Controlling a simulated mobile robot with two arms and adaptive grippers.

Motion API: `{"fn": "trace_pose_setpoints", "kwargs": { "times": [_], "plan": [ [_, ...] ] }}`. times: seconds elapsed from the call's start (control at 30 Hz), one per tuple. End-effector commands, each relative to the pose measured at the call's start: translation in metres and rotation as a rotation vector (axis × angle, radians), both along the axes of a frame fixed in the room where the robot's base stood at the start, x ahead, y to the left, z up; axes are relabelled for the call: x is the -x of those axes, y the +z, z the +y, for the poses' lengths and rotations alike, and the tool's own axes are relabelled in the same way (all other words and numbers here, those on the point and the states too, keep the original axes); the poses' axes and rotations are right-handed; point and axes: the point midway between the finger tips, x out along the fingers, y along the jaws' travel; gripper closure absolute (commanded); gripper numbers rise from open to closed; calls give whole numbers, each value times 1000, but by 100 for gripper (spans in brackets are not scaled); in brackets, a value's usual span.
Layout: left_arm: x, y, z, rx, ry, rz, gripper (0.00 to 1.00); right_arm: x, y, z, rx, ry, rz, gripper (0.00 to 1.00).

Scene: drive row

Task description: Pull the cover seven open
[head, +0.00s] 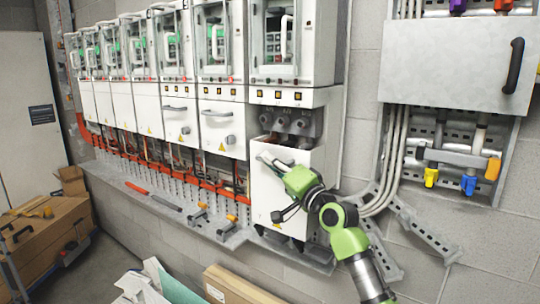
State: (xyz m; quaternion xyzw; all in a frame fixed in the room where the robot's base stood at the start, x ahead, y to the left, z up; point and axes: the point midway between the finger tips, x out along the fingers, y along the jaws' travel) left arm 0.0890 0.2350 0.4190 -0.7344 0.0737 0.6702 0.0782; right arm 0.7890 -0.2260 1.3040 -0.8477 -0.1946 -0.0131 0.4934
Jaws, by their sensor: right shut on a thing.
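Cover seven (264,196) is the white front cover at the right end of the row of drives. Its top edge stands out from the cabinet, tilted forward, and dark terminals (297,124) show in the gap above and behind it. My right gripper (272,161) is at the bar handle near the top of this cover and is shut on it. The green wrist and arm hide the right part of the cover and most of the handle. My left gripper is not in view.
Closed white covers (222,128) with bar handles continue to the left. A ledge (170,207) with tools runs below. A grey panel (455,62) with a black handle hangs at right, above conduits. Cardboard boxes (50,235) and boards (235,285) lie on the floor.

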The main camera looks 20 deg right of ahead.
Motion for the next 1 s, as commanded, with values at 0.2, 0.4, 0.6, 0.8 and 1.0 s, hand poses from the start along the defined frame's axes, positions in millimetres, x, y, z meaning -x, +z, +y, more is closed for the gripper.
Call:
{"fn": "trace_pose_setpoints", "kwargs": {
  "times": [0.2,0.4,0.6,0.8,1.0],
  "plan": [
    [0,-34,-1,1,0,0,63,0,-48,0,2,1,5,100],
    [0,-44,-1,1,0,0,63,0,-62,0,3,0,4,100],
    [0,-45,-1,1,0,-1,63,0,-64,0,2,1,5,100],
    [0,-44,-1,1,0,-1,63,0,-64,0,2,1,4,100],
    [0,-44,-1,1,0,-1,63,0,-63,0,1,1,3,84]
  ]
}}
